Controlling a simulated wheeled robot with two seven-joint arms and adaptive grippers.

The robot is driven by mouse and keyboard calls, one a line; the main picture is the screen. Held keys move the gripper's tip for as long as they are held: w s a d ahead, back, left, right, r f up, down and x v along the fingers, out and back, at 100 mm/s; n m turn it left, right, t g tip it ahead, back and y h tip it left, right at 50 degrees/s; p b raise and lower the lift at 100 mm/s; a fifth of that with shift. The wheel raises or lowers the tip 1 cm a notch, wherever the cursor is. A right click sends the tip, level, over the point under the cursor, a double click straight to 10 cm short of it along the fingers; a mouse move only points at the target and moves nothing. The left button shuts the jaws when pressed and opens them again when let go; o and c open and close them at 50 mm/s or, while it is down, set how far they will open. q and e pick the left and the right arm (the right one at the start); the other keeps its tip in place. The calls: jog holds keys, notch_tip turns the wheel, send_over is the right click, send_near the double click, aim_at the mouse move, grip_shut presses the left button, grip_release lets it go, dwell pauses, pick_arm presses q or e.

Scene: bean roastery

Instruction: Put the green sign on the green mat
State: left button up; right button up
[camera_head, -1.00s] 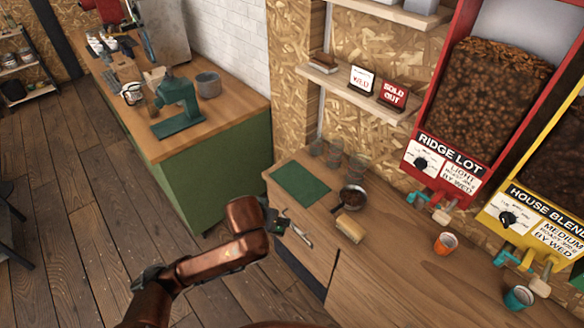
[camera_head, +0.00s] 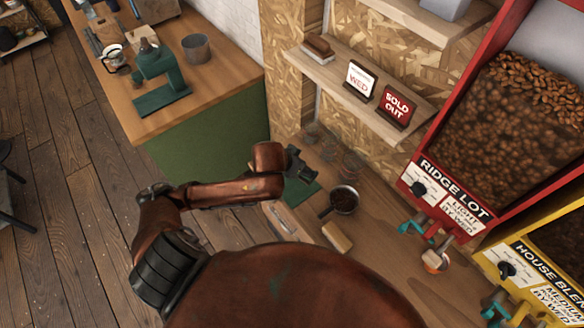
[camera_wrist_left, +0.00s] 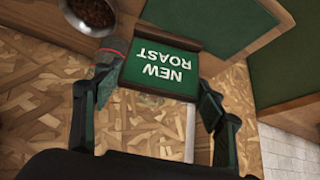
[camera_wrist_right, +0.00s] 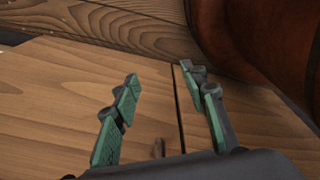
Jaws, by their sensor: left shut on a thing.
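The green sign (camera_wrist_left: 160,70), lettered "NEW ROAST", shows upside down in the left wrist view, between the two fingers of my left gripper (camera_wrist_left: 152,88). My left gripper is shut on it. In the head view my left gripper (camera_head: 300,163) is above the green mat (camera_head: 298,194) and hides part of it. The sign cannot be made out there. In the left wrist view the mat (camera_wrist_left: 200,18) lies beyond the sign; whether they touch is unclear. My right gripper (camera_wrist_right: 160,105) is open and empty, seen only in the right wrist view.
A pan of beans (camera_head: 344,200) and a tan block (camera_head: 337,236) stand right of the mat. Clear glasses (camera_head: 330,148) stand behind it. A shelf (camera_head: 345,90) above holds a white sign (camera_head: 360,78) and a red sign (camera_head: 396,104). Bean dispensers (camera_head: 450,190) are at the right.

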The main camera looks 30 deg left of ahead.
pick_arm(q)
jog(key=s+a+r+m+h+p, duration=0.1)
jog(key=s+a+m+p, duration=0.2)
jog(key=s+p, duration=0.3)
jog(key=shift+g+h, duration=0.3)
jog(key=shift+g, duration=0.1)
jog(key=shift+w+a+f+p, duration=0.25)
jog(key=shift+w+a+f, duration=1)
jog(key=shift+w+f, duration=0.75)
jog(key=shift+w+a+f+p, duration=0.2)
jog(key=shift+w+a+f, duration=1)
jog(key=shift+w+f, duration=0.75)
jog(key=shift+w+a+f+p, duration=0.25)
jog(key=shift+w+a+f, duration=1.15)
jog(key=shift+f, duration=1)
pick_arm(e)
notch_tip(320, 180, up, 9)
pick_arm(q)
jog(key=shift+w+d+f, duration=0.1)
jog(key=shift+w+d, duration=0.05)
pick_arm(e)
jog(key=shift+s, duration=0.1)
pick_arm(q)
jog(key=o, duration=1.2)
jog(key=shift+c, duration=0.2)
